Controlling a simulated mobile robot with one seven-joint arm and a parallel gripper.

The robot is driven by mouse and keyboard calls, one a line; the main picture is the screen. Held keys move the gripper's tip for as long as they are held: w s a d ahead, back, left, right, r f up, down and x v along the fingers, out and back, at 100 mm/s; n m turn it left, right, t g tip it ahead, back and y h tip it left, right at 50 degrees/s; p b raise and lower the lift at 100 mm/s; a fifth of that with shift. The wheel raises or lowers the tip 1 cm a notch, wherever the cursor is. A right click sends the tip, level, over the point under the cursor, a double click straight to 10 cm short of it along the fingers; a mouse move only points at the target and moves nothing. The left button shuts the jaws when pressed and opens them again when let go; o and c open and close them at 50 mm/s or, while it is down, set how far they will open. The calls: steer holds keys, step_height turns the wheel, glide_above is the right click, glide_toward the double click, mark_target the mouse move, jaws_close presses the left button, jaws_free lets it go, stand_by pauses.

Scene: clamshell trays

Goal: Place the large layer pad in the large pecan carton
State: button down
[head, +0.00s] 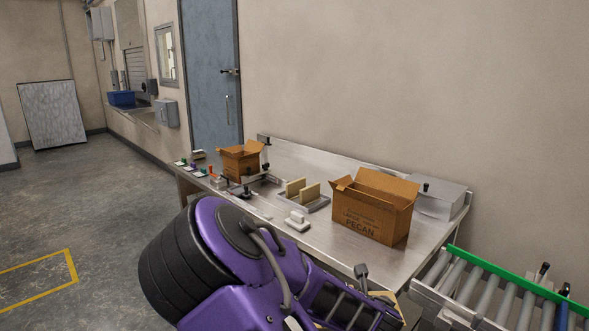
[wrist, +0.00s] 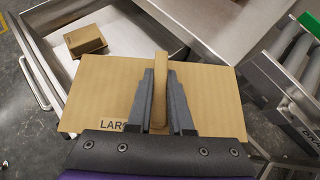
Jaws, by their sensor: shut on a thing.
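The large layer pad (wrist: 95,100) is a flat tan board with a raised upright tab and a partly hidden label reading "LAR". My gripper (wrist: 160,90) is shut on that tab, and the pad lies across the wrist view beneath the fingers. In the head view a tan edge of the pad (head: 410,308) shows at the bottom, and my arm hides most of the gripper. The large pecan carton (head: 372,218) stands upright on the steel bench with its top flaps open, marked "PECAN". The gripper is nearer to me than the carton and apart from it.
An open drawer (wrist: 62,20) with a small tan block (wrist: 86,40) lies beneath the pad. A smaller open carton (head: 238,162) and a grey holder (head: 319,204) with two upright tan pieces stand left on the bench (head: 300,150). A roller conveyor (head: 480,285) is at right.

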steer(key=v, duration=0.5)
steer(key=shift+s+f, duration=0.25)
steer(key=shift+f, duration=0.15)
steer(key=shift+a, duration=0.15)
